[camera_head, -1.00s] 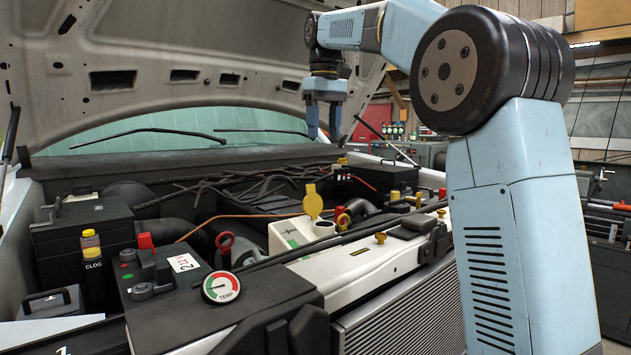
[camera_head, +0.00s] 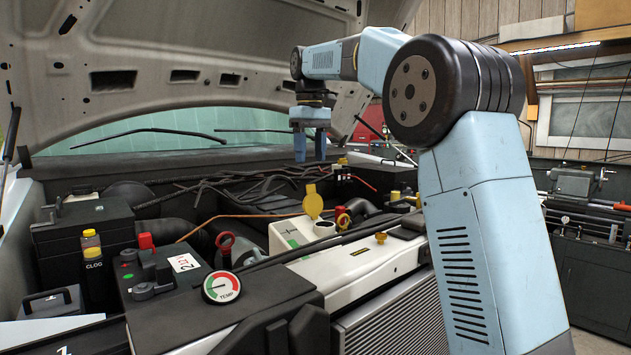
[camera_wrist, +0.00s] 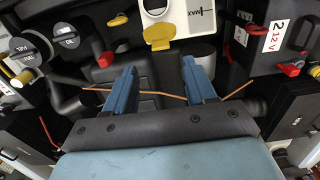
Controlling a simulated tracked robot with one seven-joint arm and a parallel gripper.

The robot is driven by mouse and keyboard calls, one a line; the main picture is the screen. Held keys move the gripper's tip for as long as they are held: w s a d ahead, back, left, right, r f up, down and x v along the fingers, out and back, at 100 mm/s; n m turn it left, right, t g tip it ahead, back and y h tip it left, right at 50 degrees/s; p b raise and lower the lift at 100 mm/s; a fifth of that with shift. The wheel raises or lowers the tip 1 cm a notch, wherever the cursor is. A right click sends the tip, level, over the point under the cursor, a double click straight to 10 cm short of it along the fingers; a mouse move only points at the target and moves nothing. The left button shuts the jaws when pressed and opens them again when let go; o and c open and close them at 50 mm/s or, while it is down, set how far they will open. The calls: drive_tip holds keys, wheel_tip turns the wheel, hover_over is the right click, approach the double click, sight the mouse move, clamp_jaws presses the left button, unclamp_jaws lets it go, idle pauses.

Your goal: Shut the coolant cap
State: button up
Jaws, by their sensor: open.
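The yellow coolant cap (camera_head: 313,202) stands open, tilted up on its hinge, at the back of the white coolant reservoir (camera_head: 284,236). The round filler neck (camera_head: 325,228) beside it is uncovered. In the wrist view the cap (camera_wrist: 159,37) shows as a yellow flap below the open neck (camera_wrist: 154,8), on the white reservoir (camera_wrist: 205,22). My gripper (camera_head: 310,157) points down, open and empty, above and behind the cap in the head view. In the wrist view my gripper (camera_wrist: 160,70) has its two blue fingers apart, with the cap beyond them. Nothing touches the cap.
A red-handled ring (camera_head: 225,240) and a red and yellow part (camera_head: 343,217) stand close to the reservoir. A TEMP gauge (camera_head: 221,287) and a black battery box (camera_head: 163,275) are at front left. Dark hoses (camera_head: 250,185) run behind. The raised hood (camera_head: 200,50) hangs above.

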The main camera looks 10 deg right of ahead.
sight(312, 200)
wheel_tip(312, 200, down, 7)
drive_tip(key=shift+f, duration=0.15)
drive_tip(key=shift+c, duration=0.4)
clamp_jaws()
idle(0.3)
